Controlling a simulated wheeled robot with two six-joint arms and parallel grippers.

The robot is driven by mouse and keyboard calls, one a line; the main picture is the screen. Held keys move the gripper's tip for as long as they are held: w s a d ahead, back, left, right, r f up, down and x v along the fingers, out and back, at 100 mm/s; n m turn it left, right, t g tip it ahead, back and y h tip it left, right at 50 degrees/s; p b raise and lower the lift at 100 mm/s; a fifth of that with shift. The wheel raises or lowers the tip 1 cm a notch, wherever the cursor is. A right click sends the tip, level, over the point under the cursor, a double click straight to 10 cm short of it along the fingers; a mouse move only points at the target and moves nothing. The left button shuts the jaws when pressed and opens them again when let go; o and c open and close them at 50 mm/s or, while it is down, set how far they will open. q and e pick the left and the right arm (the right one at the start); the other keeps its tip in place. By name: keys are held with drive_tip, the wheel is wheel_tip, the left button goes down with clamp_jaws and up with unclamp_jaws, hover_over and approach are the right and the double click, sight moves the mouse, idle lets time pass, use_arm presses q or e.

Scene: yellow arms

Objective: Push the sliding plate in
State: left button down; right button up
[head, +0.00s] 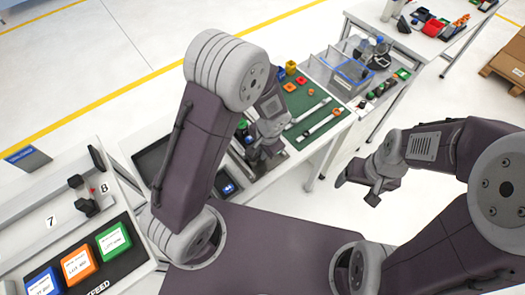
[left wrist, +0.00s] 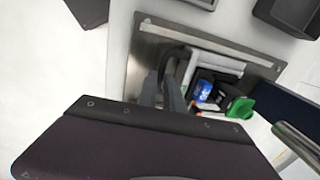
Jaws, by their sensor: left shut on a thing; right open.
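The sliding plate (left wrist: 146,52) is a flat metallic sheet lying on a white surface in the left wrist view. A dark, curved handle (left wrist: 172,54) stands on it. My left gripper (left wrist: 165,88) is shut on this handle, with its two dark fingers close together. In the head view my left gripper (head: 262,152) is low over the near part of the workbench, and the arm hides much of the plate. My right gripper (head: 368,192) is open and empty in the air to the right, away from the bench.
Beside the handle is an opening with a blue can (left wrist: 203,90), and a green part (left wrist: 240,108) is next to it. A black panel with coloured boxes (head: 78,264) stands left.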

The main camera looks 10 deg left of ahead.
idle(0.3)
use_arm(q)
drive_tip(key=w+a, duration=0.1)
drive_tip(key=w+a+p, duration=0.1)
drive_tip(key=a, duration=0.1)
drive_tip(key=shift+w+a+r, duration=0.15)
drive_tip(key=shift+w, duration=0.2)
drive_tip(key=c, duration=1.5)
unclamp_jaws()
drive_tip(key=shift+a, duration=0.1)
